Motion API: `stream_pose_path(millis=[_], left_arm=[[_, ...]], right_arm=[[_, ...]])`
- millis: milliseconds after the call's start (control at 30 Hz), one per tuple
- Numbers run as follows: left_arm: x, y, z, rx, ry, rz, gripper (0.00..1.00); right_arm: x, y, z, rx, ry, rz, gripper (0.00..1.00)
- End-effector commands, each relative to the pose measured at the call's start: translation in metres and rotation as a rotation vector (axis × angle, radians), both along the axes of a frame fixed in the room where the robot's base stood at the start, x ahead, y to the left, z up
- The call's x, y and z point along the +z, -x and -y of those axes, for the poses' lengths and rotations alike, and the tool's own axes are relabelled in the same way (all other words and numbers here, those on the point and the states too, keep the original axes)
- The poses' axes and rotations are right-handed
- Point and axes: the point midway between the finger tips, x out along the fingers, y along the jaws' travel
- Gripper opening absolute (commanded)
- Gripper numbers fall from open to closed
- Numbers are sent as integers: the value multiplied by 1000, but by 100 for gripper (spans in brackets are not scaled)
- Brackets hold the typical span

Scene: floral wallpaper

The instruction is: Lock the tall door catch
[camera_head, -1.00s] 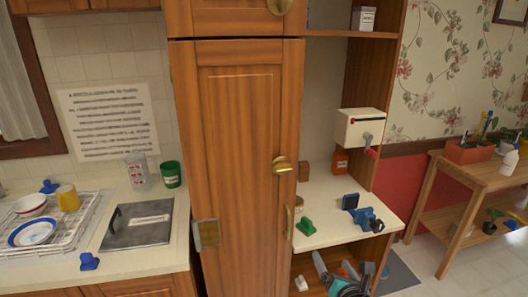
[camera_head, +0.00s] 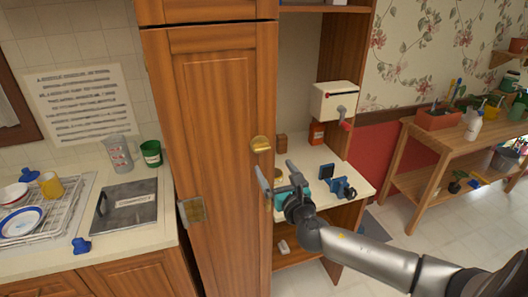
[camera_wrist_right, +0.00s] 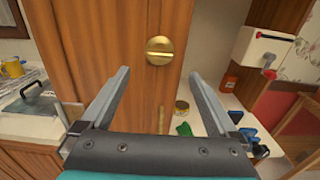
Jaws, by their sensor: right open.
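The tall wooden door (camera_head: 222,130) stands closed in the middle of the head view. Its round brass catch (camera_head: 261,144) is on the right edge of the door, with a bar across its face. In the right wrist view the catch (camera_wrist_right: 160,50) shows its bar lying about level. My right gripper (camera_head: 278,173) is open and empty, a little below and right of the catch in the head view. In the right wrist view its two fingers (camera_wrist_right: 159,74) are spread on either side below the catch, apart from it. My left gripper is not in view.
A shelf (camera_head: 352,178) with small blue items and a white box (camera_head: 336,100) with a crank are right of the door. A counter (camera_head: 140,230) is at left, a plant bench (camera_head: 400,135) at right.

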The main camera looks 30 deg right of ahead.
Motion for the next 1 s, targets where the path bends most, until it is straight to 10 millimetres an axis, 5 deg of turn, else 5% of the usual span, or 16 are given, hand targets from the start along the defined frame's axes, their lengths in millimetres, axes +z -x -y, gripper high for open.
stream_pose_path(millis=[500, 1000], left_arm=[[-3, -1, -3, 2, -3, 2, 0], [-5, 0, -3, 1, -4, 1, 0]], right_arm=[[0, -71, 17, 0, -3, 1, 95], [0, -87, 21, 1, -2, -1, 95]])
